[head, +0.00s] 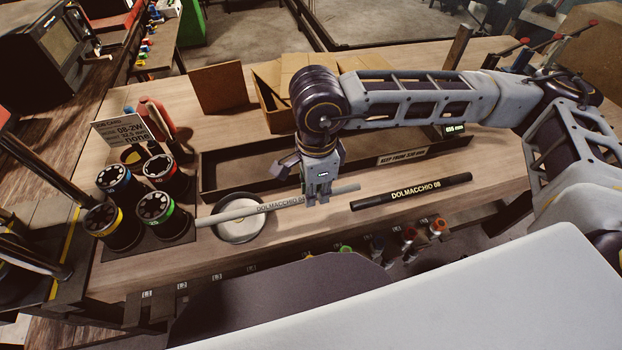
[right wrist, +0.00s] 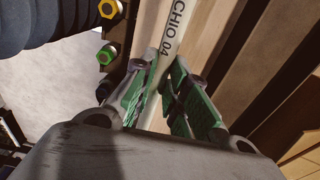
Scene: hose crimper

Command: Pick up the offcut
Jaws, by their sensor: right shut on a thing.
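A grey hose piece (head: 245,211) marked DOLMACCHIO lies slanting across the front of the bench, its left part over a round pale dish. In the right wrist view the grey hose (right wrist: 170,35) reads "CHIO 04" and runs between the green finger pads. My right gripper (head: 317,198) points down and is shut on this hose near its right end. A black hose piece (head: 412,191) marked DOLMACCHIO 08 lies on the bench to the right of the gripper. I cannot tell from any marking which piece is called the offcut. My left gripper is not in view.
A long dark tray (head: 222,184) labelled "KEEP FROM 320 mm" lies just behind the gripper. The round dish (head: 239,229) is under the grey hose. Several dies with coloured rings (head: 160,216) and a card (head: 122,130) stand at left. A cardboard box (head: 276,118) is behind.

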